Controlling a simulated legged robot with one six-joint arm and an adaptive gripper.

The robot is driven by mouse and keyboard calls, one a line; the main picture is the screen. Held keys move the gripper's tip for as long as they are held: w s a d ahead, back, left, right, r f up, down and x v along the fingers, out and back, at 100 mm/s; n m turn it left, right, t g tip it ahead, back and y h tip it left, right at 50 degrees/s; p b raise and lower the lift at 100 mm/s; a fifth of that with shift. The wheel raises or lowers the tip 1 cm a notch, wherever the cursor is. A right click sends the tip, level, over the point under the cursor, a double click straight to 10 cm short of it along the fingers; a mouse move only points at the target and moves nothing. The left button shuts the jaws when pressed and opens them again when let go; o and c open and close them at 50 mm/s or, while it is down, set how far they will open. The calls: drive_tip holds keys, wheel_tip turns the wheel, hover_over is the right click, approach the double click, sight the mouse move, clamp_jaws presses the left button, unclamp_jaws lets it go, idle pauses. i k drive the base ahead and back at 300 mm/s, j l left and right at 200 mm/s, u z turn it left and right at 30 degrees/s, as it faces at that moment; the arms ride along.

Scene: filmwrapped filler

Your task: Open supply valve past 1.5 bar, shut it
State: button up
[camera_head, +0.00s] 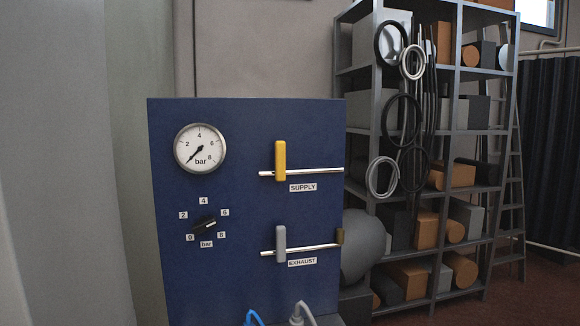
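A dark blue panel (245,200) stands upright ahead of me. The supply valve's yellow handle (280,161) stands upright, crosswise to its horizontal pipe (318,171), above a SUPPLY label (303,187). The round gauge (200,148), marked in bar, is at the panel's upper left; its needle points to the lower left, at about the zero end. Below, the exhaust valve's grey handle (281,243) also stands upright across its pipe (316,248). My gripper is not in view.
A dark regulator knob (204,223) with a bar scale sits below the gauge. A loaded shelf (435,150) and a grey rounded tank (363,246) stand at right. The space before the handles looks clear.

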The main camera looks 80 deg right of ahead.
sight(280, 146)
drive_tip(key=l+z, duration=0.15)
drive_tip(key=z, duration=0.35)
drive_tip(key=l+z, duration=0.15)
drive_tip(key=z, duration=0.35)
drive_tip(key=l+z, duration=0.15)
drive_tip(key=z, duration=0.35)
drive_tip(key=j+z, duration=0.15)
drive_tip(key=z, duration=0.2)
drive_tip(key=k+j+z, duration=0.15)
drive_tip(key=z, duration=0.2)
drive_tip(key=j+z, duration=0.1)
drive_tip(key=z, duration=0.3)
drive_tip(key=j+z, duration=0.1)
